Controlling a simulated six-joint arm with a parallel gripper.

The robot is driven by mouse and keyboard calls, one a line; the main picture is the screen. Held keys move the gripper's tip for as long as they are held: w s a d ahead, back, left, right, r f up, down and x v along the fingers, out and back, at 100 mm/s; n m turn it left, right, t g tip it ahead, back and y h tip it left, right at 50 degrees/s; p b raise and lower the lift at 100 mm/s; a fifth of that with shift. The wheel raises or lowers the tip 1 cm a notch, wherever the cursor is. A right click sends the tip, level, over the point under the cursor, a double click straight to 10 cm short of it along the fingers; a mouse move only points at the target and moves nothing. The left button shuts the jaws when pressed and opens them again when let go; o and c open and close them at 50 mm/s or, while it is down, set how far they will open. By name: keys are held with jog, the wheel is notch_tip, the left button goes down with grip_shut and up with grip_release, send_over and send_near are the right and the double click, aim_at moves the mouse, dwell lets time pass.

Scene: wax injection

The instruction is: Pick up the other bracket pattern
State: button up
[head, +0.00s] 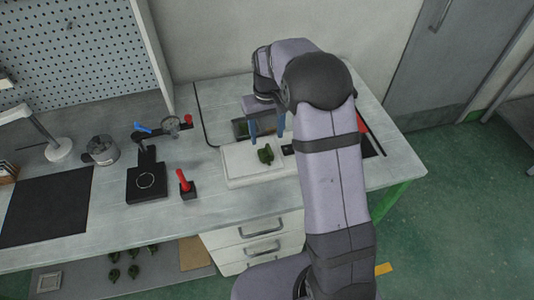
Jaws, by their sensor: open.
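A dark green bracket pattern (265,154) lies on a white slab (238,163) at the right part of the workbench. My gripper (267,127) is open, with its two blue fingers pointing down just behind that pattern in the picture. The fingers look empty. I cannot tell their height above the bench. A dark greenish box-like thing (240,129) shows beside the left finger. My arm covers the right end of the slab and part of the bench there, so anything under it is hidden.
A red-handled tool (184,185), a black stand (146,183) and a metal pot (102,150) stand to the left. Several green pieces (115,274) lie on the lower shelf.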

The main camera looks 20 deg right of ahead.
aim_at(266, 153)
jog(key=shift+w+a+f+p, duration=0.1)
jog(key=shift+f+p, duration=0.75)
jog(key=shift+f, duration=1)
jog(key=shift+a+f+p, duration=0.1)
jog(key=shift+f+p, duration=0.75)
jog(key=shift+f, duration=0.95)
jog(key=shift+c, duration=0.3)
jog(key=c, duration=1)
